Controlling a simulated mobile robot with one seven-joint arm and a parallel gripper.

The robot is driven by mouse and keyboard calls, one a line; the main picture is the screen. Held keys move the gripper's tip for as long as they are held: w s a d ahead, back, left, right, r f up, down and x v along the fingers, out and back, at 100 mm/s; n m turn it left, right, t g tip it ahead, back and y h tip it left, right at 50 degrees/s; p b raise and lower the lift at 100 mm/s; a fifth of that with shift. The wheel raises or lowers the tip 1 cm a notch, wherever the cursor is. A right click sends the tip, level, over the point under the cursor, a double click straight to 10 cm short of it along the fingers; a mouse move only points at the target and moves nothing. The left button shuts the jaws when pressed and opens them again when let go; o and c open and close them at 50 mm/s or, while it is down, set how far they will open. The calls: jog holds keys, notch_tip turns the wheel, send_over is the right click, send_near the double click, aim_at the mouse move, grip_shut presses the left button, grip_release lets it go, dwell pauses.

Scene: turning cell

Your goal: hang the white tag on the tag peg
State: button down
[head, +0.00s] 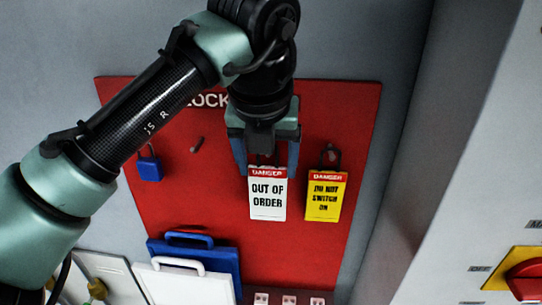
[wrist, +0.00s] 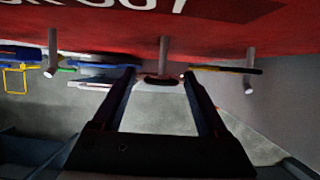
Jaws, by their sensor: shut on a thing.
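The white tag (head: 267,199), with a red DANGER band and the words OUT OF ORDER, hangs upright below my gripper (head: 265,168) in front of the red board. My gripper is shut on the tag near its top. In the wrist view, the tag's top edge with a dark loop (wrist: 160,81) shows between my fingertips (wrist: 160,85). A grey peg (wrist: 163,52) stands out from the board right by the loop. I cannot tell whether the loop is around this peg or just in front of it. In the head view my gripper hides this peg.
A yellow tag (head: 326,200) hangs on the right, close to my gripper. A bare peg (head: 197,145) and a blue padlock (head: 149,168) are to the left on the red board (head: 340,110). Blue (head: 224,262) and white (head: 180,285) handled cases are below.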

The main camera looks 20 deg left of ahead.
jog(key=shift+w+a+f, duration=0.15)
jog(key=shift+w+f, duration=0.05)
jog(key=shift+w, duration=0.3)
jog(key=shift+w+a+f, duration=0.1)
jog(key=shift+w+f, duration=0.1)
jog(key=shift+w, duration=0.25)
jog(key=shift+f+b, duration=0.15)
jog(key=shift+b, duration=0.15)
jog(key=shift+f, duration=0.1)
jog(key=shift+f, duration=0.1)
grip_release()
jog(key=shift+f+b, duration=0.15)
jog(key=shift+b, duration=0.55)
jog(key=b+v, duration=0.3)
jog(key=v, duration=1)
jog(key=shift+s+b, duration=0.2)
jog(key=shift+b, duration=0.2)
jog(key=shift+a, duration=0.1)
